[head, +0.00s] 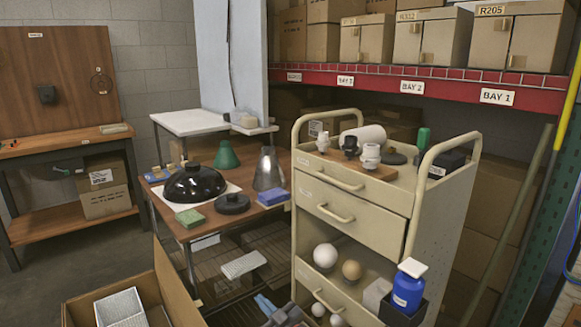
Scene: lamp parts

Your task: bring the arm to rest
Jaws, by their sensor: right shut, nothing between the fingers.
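My left gripper is not in view. Lamp parts stand on the low wooden table (172,225): a glossy black dome shade (195,184), a green cone shade (227,155), a silver cone shade (268,170) and a black round base (232,204).
The cart's top holds white and black fittings (370,155) and a green-handled tool (423,139). Its lower shelf holds round bulbs (325,255) and a blue bottle (408,288). An open cardboard box (170,285) lies low in front. A pole (515,225) leans at right.

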